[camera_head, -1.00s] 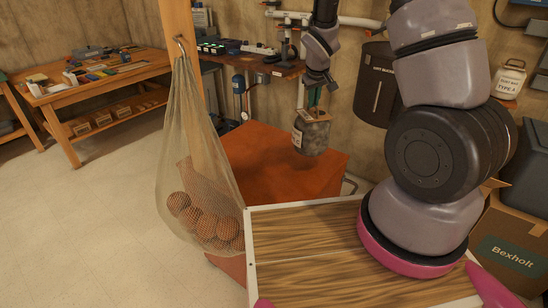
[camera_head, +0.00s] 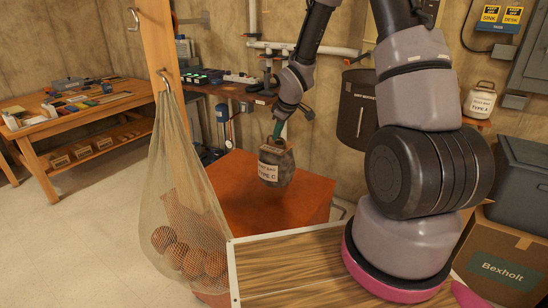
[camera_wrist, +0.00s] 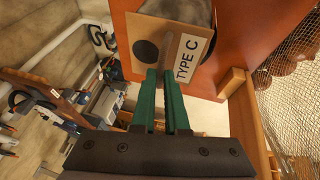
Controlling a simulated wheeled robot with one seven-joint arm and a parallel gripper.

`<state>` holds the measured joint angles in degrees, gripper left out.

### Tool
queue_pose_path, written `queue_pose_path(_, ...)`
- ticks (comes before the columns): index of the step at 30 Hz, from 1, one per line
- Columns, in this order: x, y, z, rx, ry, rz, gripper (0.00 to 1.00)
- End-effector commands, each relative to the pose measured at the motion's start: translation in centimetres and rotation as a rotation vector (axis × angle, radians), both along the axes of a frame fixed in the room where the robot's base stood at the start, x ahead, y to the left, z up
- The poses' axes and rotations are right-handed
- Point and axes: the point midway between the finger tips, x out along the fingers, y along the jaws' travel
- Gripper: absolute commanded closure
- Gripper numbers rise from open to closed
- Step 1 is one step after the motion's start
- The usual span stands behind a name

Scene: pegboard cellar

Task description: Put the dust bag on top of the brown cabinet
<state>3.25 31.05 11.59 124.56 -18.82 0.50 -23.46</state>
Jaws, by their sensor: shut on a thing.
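The dust bag (camera_head: 277,165) is a dark grey bag with a stiff tan collar and a white label reading "TYPE C". My gripper (camera_head: 279,130) has its green fingers shut on the collar, and the bag hangs below them, slightly tilted. In the wrist view the collar and label of the dust bag (camera_wrist: 190,58) show beyond the fingertips of my gripper (camera_wrist: 163,74). The brown cabinet (camera_head: 305,208) has a flat orange-brown top. The bag appears over this top, seemingly above it; the exact gap is hard to tell. The wrist view also shows the cabinet (camera_wrist: 235,35).
A net of brown balls (camera_head: 180,215) hangs from a wooden post (camera_head: 158,50) at the cabinet's left. A wood-grain board (camera_head: 290,265) lies in front. The cabinet top looks clear.

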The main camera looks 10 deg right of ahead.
Motion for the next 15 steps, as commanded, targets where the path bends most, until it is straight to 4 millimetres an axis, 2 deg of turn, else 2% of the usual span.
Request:
queue_pose_path(3, 0.0, 0.0, -1.4, 0.000, 0.000, 0.000, 1.00)
queue_pose_path(8, 0.0, 0.0, -2.5, 0.000, 0.000, 0.000, 1.00)
queue_pose_path(15, 0.0, 0.0, -5.4, -0.001, -0.001, 0.001, 1.00)
